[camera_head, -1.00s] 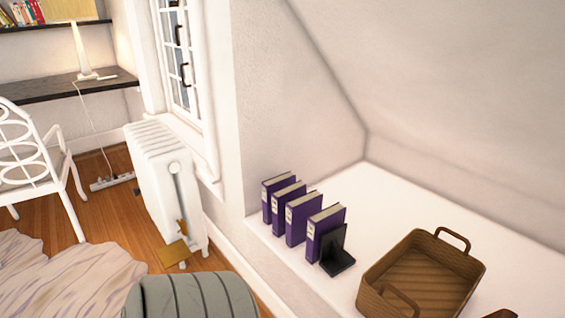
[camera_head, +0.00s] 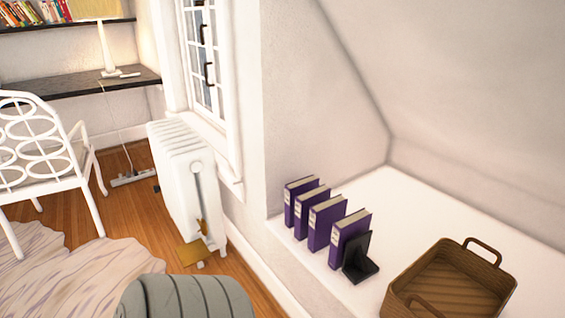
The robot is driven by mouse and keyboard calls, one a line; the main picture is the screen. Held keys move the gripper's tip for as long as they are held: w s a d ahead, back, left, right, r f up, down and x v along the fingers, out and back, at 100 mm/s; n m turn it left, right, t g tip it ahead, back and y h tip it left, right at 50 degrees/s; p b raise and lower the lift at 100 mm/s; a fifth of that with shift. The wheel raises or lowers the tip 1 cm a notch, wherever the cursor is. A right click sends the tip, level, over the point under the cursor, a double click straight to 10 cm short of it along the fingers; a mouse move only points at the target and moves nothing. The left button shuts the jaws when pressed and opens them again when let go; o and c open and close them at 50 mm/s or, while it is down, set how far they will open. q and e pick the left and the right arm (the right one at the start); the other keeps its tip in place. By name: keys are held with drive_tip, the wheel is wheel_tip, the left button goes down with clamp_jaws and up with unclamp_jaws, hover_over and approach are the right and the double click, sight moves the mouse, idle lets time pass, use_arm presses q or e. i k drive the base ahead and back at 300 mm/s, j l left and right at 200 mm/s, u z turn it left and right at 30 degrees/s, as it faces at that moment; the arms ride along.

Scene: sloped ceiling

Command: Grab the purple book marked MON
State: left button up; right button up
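Several purple books with pale page edges stand upright in a row on the white ledge (camera_head: 375,205), right of the middle of the view. They are a far-left book (camera_head: 290,207), a second book (camera_head: 302,219), a third book (camera_head: 318,231) and a nearest book (camera_head: 340,246). Each spine has a small pale label. The labels are too small to read, so I cannot tell which one is marked MON. A black bookend (camera_head: 360,260) stands against the nearest book. Neither of my grippers is in view.
A white radiator (camera_head: 185,185) stands below the window. A grey rounded seat (camera_head: 190,300) is at the bottom. A white chair (camera_head: 45,160) and dark desk (camera_head: 70,85) are at the left. The ceiling slopes over the ledge.

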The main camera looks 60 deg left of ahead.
sight(348, 228)
drive_tip(key=k+j+u, duration=0.1)
drive_tip(key=j+u, duration=0.3)
drive_tip(key=k+j+u, duration=0.1)
drive_tip(key=j+u, duration=0.75)
drive_tip(key=l, duration=0.1)
